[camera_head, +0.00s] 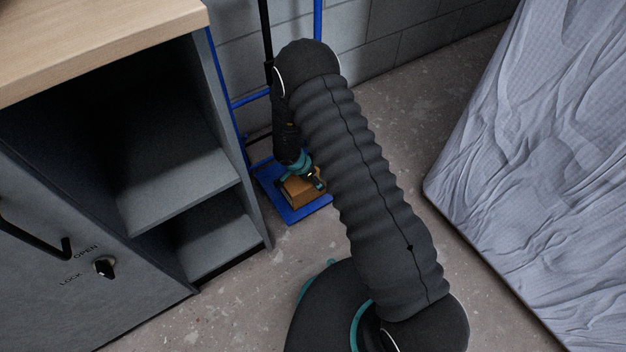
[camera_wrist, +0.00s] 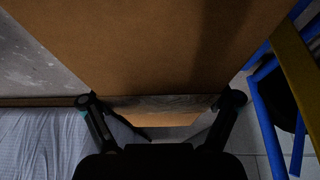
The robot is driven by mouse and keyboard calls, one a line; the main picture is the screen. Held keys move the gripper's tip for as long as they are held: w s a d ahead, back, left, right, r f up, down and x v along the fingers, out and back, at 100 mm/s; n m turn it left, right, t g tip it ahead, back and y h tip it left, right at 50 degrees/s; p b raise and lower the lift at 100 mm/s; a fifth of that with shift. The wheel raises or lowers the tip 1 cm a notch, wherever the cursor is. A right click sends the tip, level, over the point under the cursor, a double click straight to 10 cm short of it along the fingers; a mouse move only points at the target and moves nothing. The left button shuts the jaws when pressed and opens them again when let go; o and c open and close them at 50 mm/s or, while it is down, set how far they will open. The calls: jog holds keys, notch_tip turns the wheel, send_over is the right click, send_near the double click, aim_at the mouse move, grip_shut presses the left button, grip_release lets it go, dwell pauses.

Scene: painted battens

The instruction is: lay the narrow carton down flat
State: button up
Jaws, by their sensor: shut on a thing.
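The narrow carton (camera_head: 300,195) is plain brown cardboard. In the head view only a small part of it shows, over the blue plate near the floor. My gripper (camera_head: 306,178) reaches down to it from above and is shut on it. In the wrist view the carton (camera_wrist: 160,50) fills most of the upper middle as a broad brown face. The fingers of my gripper (camera_wrist: 163,112) stand wide apart on either side of its near end, where a strip of clear tape shows. Whether the carton touches the plate is hidden.
A blue hand truck (camera_head: 290,216) stands by the block wall, its plate at floor level. A grey cabinet with open shelves (camera_head: 180,190) and a wooden top (camera_head: 100,45) is close at left. A sheet-covered bulk (camera_head: 540,170) stands at right. Concrete floor (camera_head: 400,110) between is clear.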

jog(key=shift+f, duration=0.7)
jog(key=o, duration=1.5)
jog(key=shift+f, duration=0.1)
jog(key=p+v, duration=0.3)
jog(key=v, duration=0.9)
